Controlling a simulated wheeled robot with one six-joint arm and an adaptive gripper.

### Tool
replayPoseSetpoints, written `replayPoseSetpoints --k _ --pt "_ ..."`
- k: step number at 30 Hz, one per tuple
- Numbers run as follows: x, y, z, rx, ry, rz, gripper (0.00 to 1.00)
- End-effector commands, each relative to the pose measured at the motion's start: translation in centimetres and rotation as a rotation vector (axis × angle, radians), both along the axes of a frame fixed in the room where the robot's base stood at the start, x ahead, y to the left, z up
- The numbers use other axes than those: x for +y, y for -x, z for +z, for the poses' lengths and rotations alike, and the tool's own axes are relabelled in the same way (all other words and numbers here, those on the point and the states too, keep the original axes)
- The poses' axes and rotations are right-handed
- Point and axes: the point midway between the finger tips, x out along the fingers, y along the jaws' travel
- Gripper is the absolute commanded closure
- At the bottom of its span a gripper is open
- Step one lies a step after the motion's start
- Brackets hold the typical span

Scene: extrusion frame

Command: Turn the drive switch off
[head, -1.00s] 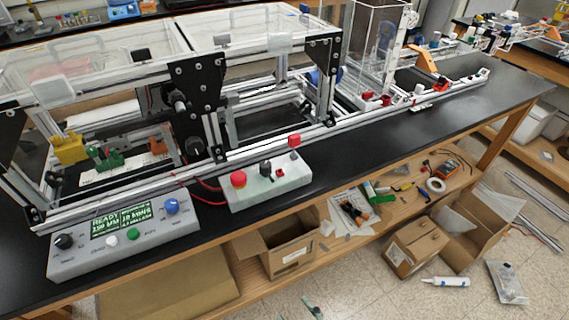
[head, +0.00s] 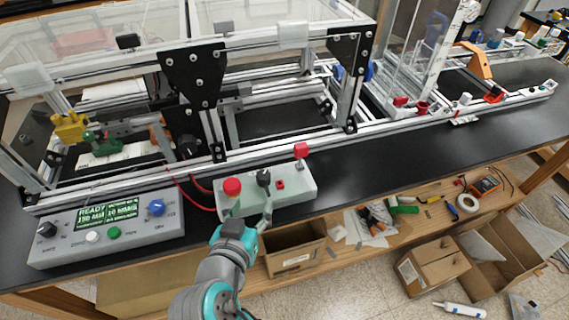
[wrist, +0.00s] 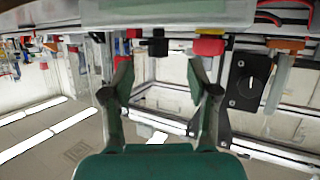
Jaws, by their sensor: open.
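A small pale control box (head: 236,207) stands on the bench's front edge. It carries a red mushroom button (head: 232,187), a black upright switch knob (head: 263,177), a small red button (head: 280,184) and a red-capped post (head: 301,151). No label shows which is the drive switch. My gripper (head: 262,215) is at the box's front side, below the black knob. In the wrist view my gripper (wrist: 160,75) is open and empty, fingers apart; the black knob (wrist: 157,45) and red mushroom button (wrist: 209,46) show beyond the fingertips. Contact with the box cannot be told.
A grey panel (head: 60,250) with a lit green display and several knobs stands left of the box. The aluminium extrusion frame (head: 255,153) runs close behind. Open cardboard boxes (head: 293,256) lie below the bench. Bare black bench top (head: 400,160) lies right.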

Motion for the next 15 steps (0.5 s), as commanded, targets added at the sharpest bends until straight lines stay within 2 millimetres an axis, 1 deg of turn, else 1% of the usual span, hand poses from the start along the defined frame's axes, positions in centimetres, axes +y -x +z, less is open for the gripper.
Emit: replayPoseSetpoints --k 1,3,6,11,15 --pt "0.8 0.2 1.0 -0.003 -0.020 -0.014 0.41" --pt "1.4 0.4 1.8 -0.001 -0.041 -0.036 0.41" --pt "1.9 0.7 2.4 0.002 -0.058 -0.053 0.41" --pt "1.8 0.0 2.3 0.004 -0.062 -0.064 0.41" --pt "1.2 -1.7 1.5 0.004 -0.062 -0.065 0.41"
